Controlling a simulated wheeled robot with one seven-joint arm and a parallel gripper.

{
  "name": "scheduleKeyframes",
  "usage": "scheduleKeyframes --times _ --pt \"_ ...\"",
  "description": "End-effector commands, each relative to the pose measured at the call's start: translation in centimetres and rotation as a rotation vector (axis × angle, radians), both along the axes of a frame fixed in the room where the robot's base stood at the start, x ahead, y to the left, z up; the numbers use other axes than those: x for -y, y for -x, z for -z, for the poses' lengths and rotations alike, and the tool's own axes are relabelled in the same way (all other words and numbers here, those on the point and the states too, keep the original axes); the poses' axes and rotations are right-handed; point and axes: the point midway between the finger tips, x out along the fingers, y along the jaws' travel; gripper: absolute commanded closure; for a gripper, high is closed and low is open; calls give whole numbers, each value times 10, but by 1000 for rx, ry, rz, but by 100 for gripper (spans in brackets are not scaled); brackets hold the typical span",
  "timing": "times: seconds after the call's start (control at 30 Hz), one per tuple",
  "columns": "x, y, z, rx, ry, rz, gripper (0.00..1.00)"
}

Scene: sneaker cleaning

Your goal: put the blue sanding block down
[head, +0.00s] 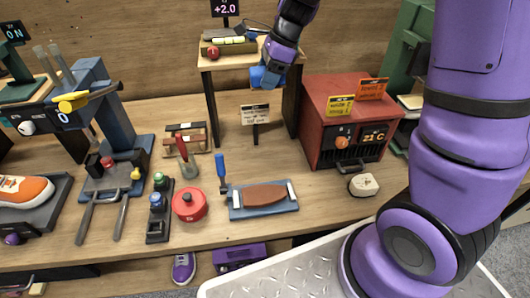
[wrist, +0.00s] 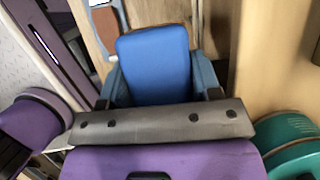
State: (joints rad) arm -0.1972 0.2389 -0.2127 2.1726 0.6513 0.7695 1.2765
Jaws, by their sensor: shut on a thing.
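The blue sanding block (wrist: 153,60) fills the middle of the wrist view, between the two fingers of my gripper (wrist: 160,88). My gripper is shut on it. In the head view my gripper (head: 270,76) hangs down at the front edge of the raised wooden shelf (head: 232,60), with blue showing at its tip. Block and fingers are small and hard to tell apart there. The block appears held in the air, above the workbench (head: 230,150). The block's far side is hidden.
A card on a stand (head: 255,112) stands below my gripper. A red oven-like box (head: 345,115) is to the right.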

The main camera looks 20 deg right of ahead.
Motion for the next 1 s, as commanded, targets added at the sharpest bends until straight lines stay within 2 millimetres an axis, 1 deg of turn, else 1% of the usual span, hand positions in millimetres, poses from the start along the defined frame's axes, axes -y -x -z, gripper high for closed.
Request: scheduleKeyframes --times 0.3,0.37,0.43,0.57,1.0 --pt "0 0 0 0 0 0 77" --pt "0 0 3 -1 0 0 77" --pt "0 0 11 -4 0 1 77" --pt "0 1 37 -7 1 3 77" --pt "1 1 138 -7 0 3 77"
